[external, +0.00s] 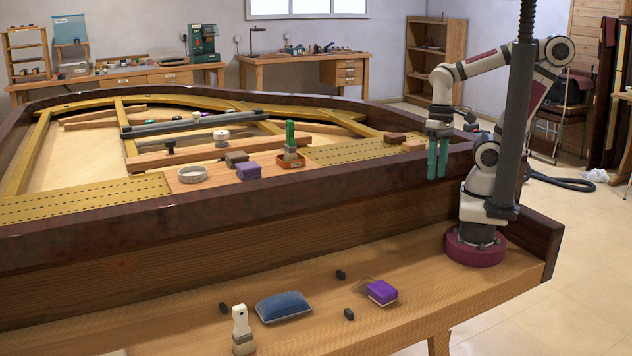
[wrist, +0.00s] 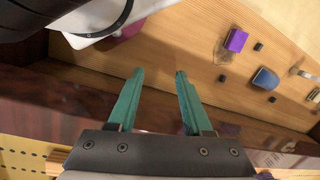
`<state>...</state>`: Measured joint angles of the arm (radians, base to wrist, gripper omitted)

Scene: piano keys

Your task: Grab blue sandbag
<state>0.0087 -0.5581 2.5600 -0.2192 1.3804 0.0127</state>
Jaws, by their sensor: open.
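The blue sandbag (external: 284,307) is a flat, rounded blue cushion lying on the wooden front shelf in the external view, between a brush and a purple block. It also shows in the wrist view (wrist: 266,78) at the right, well beyond the fingers. My gripper (external: 437,158) has two teal fingers pointing down, above the dark rim at the right, up and to the right of the sandbag. In the wrist view the fingers of my gripper (wrist: 157,72) are apart with nothing between them.
A purple block (external: 382,292), a brush (external: 241,330) and small black blocks (external: 349,314) lie around the sandbag on the shelf (external: 180,330). The raised dark piano rim (external: 250,200) stands behind the shelf. A tray with a green-handled brush (external: 290,140) is inside the piano.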

